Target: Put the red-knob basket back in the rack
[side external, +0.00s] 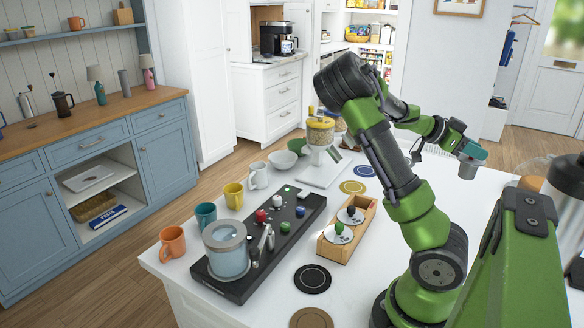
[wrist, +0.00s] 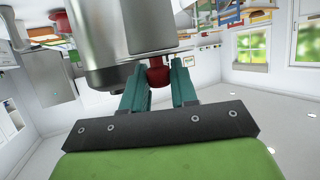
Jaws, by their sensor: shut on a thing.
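My gripper (wrist: 158,88) is shut on the red knob (wrist: 159,72) of a metal basket. The basket's silver cylindrical body (wrist: 125,45) fills the upper left of the wrist view. In the side view my gripper (side external: 472,150) is raised at the right, away from the counter's middle, with the grey basket (side external: 466,157) partly hidden at its teal fingers. The wooden rack (side external: 331,249) lies on the white counter, left of my arm's base. It holds a round piece with a green knob (side external: 339,227) and one with a dark knob (side external: 351,211).
A black machine base (side external: 240,286) with a clear-walled canister (side external: 226,253) and several coloured knobs stands left of the rack. Mugs line the counter's left edge. A black coaster (side external: 312,279) lies before the rack. A scale with a grain-filled jar (side external: 320,131) stands behind.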

